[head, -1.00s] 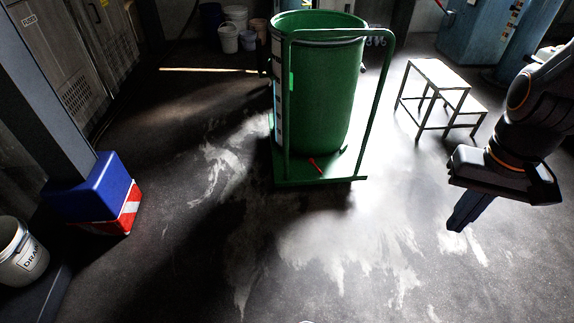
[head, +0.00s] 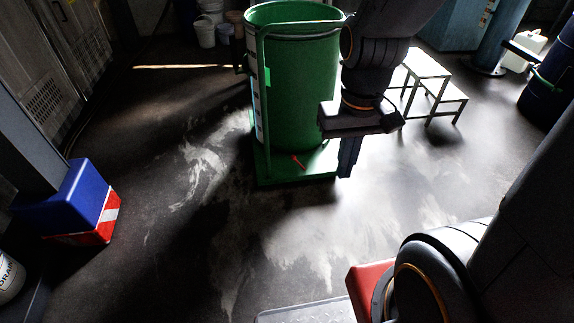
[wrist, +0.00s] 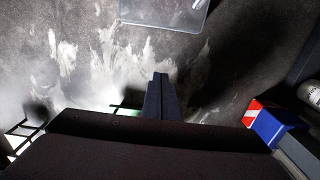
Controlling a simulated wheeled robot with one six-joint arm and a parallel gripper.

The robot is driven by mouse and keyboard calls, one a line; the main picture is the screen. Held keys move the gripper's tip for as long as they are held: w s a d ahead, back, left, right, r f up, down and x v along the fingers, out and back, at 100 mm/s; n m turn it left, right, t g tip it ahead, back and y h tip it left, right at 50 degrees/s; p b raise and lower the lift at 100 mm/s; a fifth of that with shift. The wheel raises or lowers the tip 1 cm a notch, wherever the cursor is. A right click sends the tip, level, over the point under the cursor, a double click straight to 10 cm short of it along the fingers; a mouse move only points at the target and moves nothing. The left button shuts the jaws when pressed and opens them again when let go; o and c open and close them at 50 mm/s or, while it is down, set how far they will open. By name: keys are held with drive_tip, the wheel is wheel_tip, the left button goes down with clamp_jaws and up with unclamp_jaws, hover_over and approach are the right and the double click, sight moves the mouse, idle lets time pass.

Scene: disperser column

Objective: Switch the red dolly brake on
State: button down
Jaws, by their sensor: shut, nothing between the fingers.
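The red dolly brake (head: 298,162) is a small red lever on the deck of the green dolly (head: 275,178), at the foot of a large green drum (head: 290,95). My gripper (head: 347,172) is shut and empty, pointing down in front of the dolly's right side, to the right of the lever. The arm hides the right side of the drum and of the dolly's handle frame. In the wrist view the shut fingers (wrist: 158,95) point over the floor, with a sliver of green at their left. The red lever does not show there.
A white step stool (head: 428,85) stands right of the dolly. A blue block on a red-and-white base (head: 85,210) is at the left. Buckets (head: 203,33) stand behind the drum.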

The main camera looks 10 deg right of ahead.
sight(299, 163)
drive_tip(key=w+d+f+n+t+b, duration=0.1)
drive_tip(key=w+f+n+t+b, duration=0.5)
drive_tip(key=w+f+b, duration=0.9)
drive_tip(key=w+f+n+t+b, duration=0.3)
drive_tip(key=w+f+n+b, duration=0.4)
drive_tip(key=w+f, duration=1.55)
drive_tip(key=w+f+n+t+y+b, duration=0.1)
drive_tip(key=w+f+n+t+b, duration=0.1)
drive_tip(key=f, duration=0.7)
drive_tip(key=w+a+f+n+t+y+b, duration=0.1)
drive_tip(key=w+f+n+t+b, duration=0.2)
drive_tip(key=w+f+n+b, duration=0.2)
drive_tip(key=w+f+n+t+y+b, duration=0.1)
drive_tip(key=w+f+n+b, duration=0.3)
drive_tip(key=f+b, duration=0.4)
wheel_tip(299, 163, down, 5)
drive_tip(key=shift+w+a+r+n+t+b, duration=0.25)
drive_tip(key=shift+n+t+b, duration=0.15)
drive_tip(key=shift+n+t, duration=0.35)
drive_tip(key=w+d+b, duration=0.1)
drive_tip(key=w+b, duration=0.5)
drive_tip(key=w, duration=0.5)
drive_tip(key=shift+w+r+b, duration=0.25)
drive_tip(key=shift+b, duration=0.1)
